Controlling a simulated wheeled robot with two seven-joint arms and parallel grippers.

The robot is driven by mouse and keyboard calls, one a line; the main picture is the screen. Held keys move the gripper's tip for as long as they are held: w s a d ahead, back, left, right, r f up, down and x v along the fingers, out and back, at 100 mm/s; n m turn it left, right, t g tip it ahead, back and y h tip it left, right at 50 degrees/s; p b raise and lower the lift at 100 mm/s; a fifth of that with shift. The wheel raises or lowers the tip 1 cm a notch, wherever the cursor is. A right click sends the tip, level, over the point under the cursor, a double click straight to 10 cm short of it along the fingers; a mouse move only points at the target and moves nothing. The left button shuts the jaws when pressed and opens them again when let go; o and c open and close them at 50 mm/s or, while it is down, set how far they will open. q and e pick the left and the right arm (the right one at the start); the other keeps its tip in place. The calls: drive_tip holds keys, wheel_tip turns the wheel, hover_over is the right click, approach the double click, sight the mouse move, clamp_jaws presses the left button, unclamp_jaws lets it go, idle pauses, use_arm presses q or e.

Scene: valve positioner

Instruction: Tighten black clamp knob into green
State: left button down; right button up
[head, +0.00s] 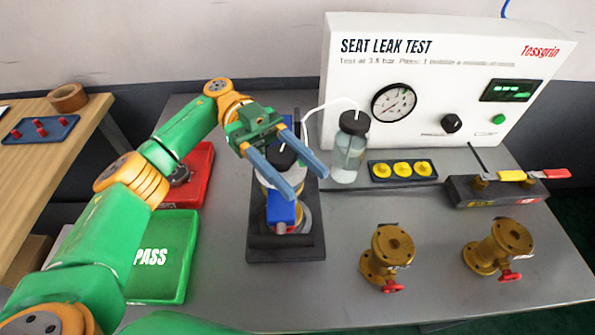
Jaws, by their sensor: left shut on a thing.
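The black clamp knob (284,157) shows between the two blue fingers of my left gripper (302,181), at the top of the dark test stand (287,247). The fingers are shut on the knob from both sides and hide part of it. Below the fingers, a blue part (281,210) and a pale round piece sit in the stand. I cannot make out a green mark by the knob; the gripper covers much of that area. My right gripper is not in view.
The white seat leak test panel (440,75) stands behind, with a bottle (349,150) and tube close to the stand. Two brass valves (387,256) are at the right. A green PASS tray (160,262) and red tray (190,180) lie at the left.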

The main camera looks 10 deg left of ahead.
use_arm(q)
drive_tip(key=shift+f, duration=0.15)
idle(0.3)
drive_tip(key=shift+c, duration=1.4)
unclamp_jaws()
drive_tip(key=shift+s, duration=0.1)
drive_tip(key=s+d+r+b, duration=0.2)
drive_tip(key=s+d+r, duration=0.1)
drive_tip(key=s+r, duration=1)
drive_tip(key=shift+s, duration=0.35)
drive_tip(key=shift+r, duration=0.1)
